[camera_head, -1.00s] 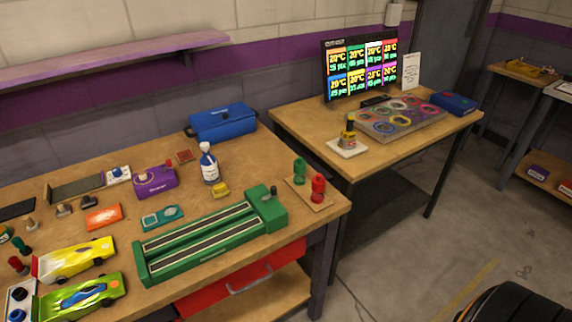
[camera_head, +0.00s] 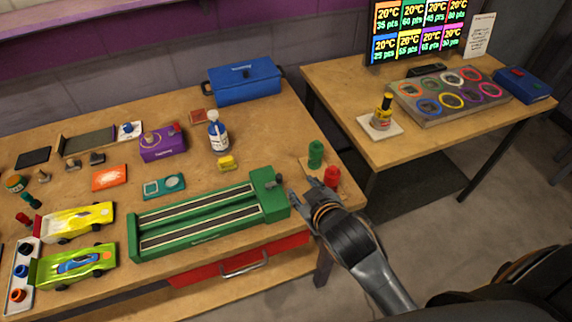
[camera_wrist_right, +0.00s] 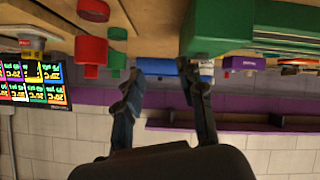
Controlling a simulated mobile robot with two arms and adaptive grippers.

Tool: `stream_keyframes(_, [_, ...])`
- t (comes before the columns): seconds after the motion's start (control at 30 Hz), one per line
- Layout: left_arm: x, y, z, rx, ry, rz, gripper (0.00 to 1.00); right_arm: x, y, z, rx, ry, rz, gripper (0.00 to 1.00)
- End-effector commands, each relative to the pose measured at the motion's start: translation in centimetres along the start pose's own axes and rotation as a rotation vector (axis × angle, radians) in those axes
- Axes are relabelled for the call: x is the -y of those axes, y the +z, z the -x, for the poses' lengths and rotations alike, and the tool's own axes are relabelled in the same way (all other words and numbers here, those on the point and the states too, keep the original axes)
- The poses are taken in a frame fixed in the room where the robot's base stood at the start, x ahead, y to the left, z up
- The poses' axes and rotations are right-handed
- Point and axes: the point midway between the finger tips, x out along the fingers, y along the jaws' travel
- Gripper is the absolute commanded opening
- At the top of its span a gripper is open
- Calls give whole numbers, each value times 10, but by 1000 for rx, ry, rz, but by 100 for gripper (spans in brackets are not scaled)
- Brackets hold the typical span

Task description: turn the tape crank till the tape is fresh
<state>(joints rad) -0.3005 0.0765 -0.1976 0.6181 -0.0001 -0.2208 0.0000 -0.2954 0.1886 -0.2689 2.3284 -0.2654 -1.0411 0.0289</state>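The green tape device (camera_head: 203,223) lies near the front edge of the left bench, with two long dark strips with pale edges along its top. Its green end block (camera_head: 272,203) carries a small dark crank (camera_head: 276,182) at the right end. My right gripper (camera_head: 299,188) is just right of the end block, close to the crank, and I see no contact. In the right wrist view, which is upside down, its fingers (camera_wrist_right: 162,82) are apart with nothing between them. The green block (camera_wrist_right: 214,32) shows beside them there. My left gripper is out of view.
Two toy cars (camera_head: 75,222) are left.

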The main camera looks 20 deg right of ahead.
Motion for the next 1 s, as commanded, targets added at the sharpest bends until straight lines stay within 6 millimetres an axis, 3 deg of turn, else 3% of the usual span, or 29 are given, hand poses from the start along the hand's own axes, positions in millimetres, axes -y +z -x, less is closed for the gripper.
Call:
stream_keyframes(0.03, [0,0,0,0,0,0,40,-3,-25,-4,-83,19,28,39])
stream_keyframes(0.13, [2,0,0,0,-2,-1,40,-6,-77,-7,-258,58,93,39])
stream_keyframes(0.27, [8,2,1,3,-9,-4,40,-4,-157,3,-541,109,214,39])
stream_keyframes(0.4, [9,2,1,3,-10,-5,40,22,-253,43,-940,153,427,39])
stream_keyframes(0.53, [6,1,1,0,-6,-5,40,69,-310,96,-1316,152,690,39])
stream_keyframes(0.63, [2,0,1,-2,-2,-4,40,114,-324,131,-1574,115,929,39])
stream_keyframes(0.77, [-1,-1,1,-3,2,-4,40,168,-307,156,-1848,13,1296,39])
stream_keyframes(0.9, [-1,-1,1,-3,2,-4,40,199,-259,144,-2017,-183,1755,39])
stream_keyframes(1.0, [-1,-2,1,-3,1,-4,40,195,-219,116,-2027,-385,2113,39])
